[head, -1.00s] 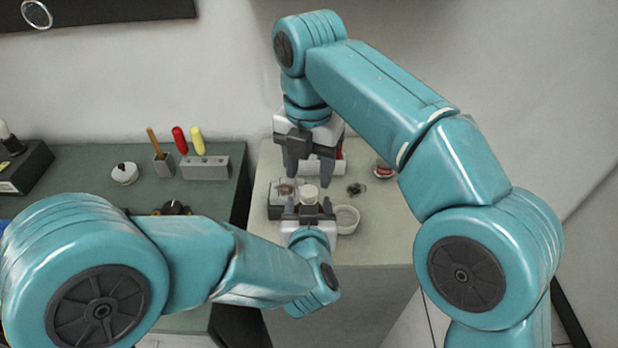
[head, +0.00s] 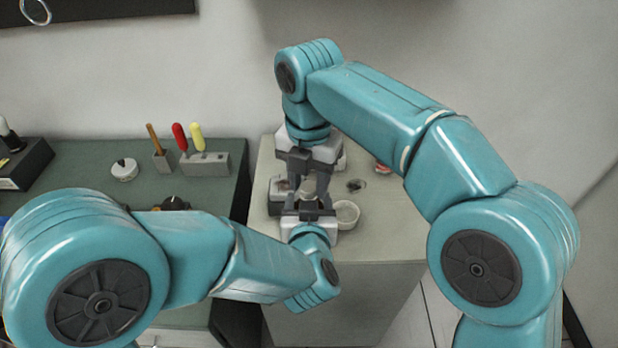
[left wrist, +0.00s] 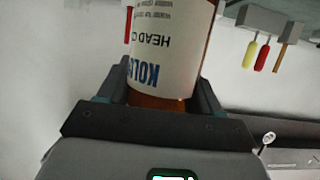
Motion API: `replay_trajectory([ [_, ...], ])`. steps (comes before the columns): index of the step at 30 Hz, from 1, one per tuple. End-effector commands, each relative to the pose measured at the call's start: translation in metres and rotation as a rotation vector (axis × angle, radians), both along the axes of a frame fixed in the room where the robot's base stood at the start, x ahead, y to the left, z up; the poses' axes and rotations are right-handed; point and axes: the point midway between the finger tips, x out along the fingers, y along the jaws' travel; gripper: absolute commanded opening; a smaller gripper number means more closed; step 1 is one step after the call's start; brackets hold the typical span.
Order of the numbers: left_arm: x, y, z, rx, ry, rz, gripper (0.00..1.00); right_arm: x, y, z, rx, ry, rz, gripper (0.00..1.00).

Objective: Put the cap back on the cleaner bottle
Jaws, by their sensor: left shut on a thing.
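The cleaner bottle is amber with a white printed label (left wrist: 171,45).
A round white dish (head: 346,213) is right of the left gripper. A small dark item (head: 356,186) and a red-and-white item (head: 383,167) lie further right. A grey holder (head: 205,164) with coloured-handled tools stands on the green bench at left.

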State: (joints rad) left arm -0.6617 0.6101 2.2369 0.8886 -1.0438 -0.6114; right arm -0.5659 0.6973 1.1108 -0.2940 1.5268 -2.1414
Motion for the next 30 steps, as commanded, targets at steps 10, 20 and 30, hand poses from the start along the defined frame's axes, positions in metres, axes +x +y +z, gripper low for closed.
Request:
replay_trajectory([
  [10,0.000,0.000,0.001,0.000,-0.002,0.000,0.00,0.000,0.000,0.002,0.001,-0.001,0.000,0.57],
  [20,0.000,0.000,0.001,0.000,-0.002,0.000,0.00,0.000,0.000,0.041,0.001,-0.001,0.000,0.57],
  [30,0.000,0.000,0.001,0.000,-0.002,0.000,0.00,0.000,0.000,0.045,-0.001,0.002,0.001,0.53],
])
